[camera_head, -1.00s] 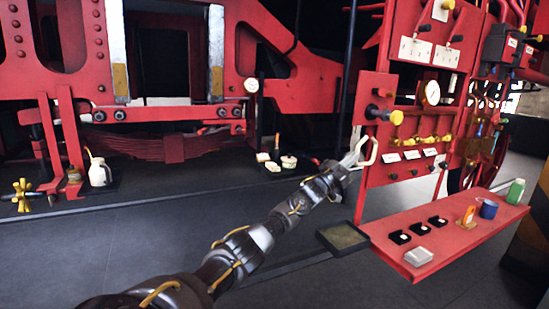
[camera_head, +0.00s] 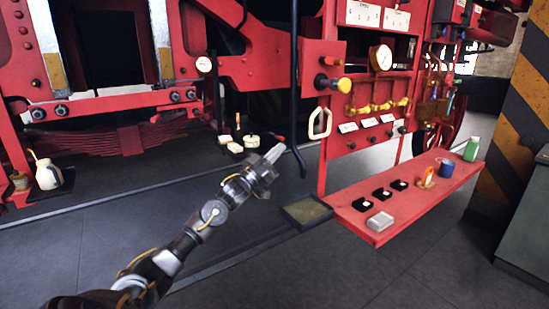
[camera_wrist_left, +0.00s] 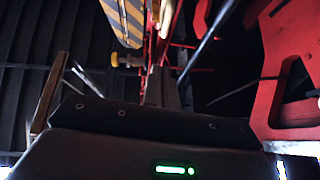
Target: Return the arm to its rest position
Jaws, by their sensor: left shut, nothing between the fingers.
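My left arm comes in from the bottom left of the head view. Its gripper (camera_head: 274,153) is shut and empty, pointing up and to the right over the dark floor. It is apart from the white loop handle (camera_head: 320,123) on the red control panel (camera_head: 343,170), which shows up and to the right of it. The left wrist view shows a dark body with a green light at the bottom, and the red frame (camera_wrist_left: 290,75) at the right. My right gripper is not in view.
A red shelf (camera_head: 400,212) at the right bears small black boxes, a grey box (camera_head: 380,221), a blue mug (camera_head: 446,167) and a green bottle (camera_head: 472,148). A shallow tray (camera_head: 307,212) lies left of it. A striped pillar (camera_head: 515,110) stands far right. The front floor is clear.

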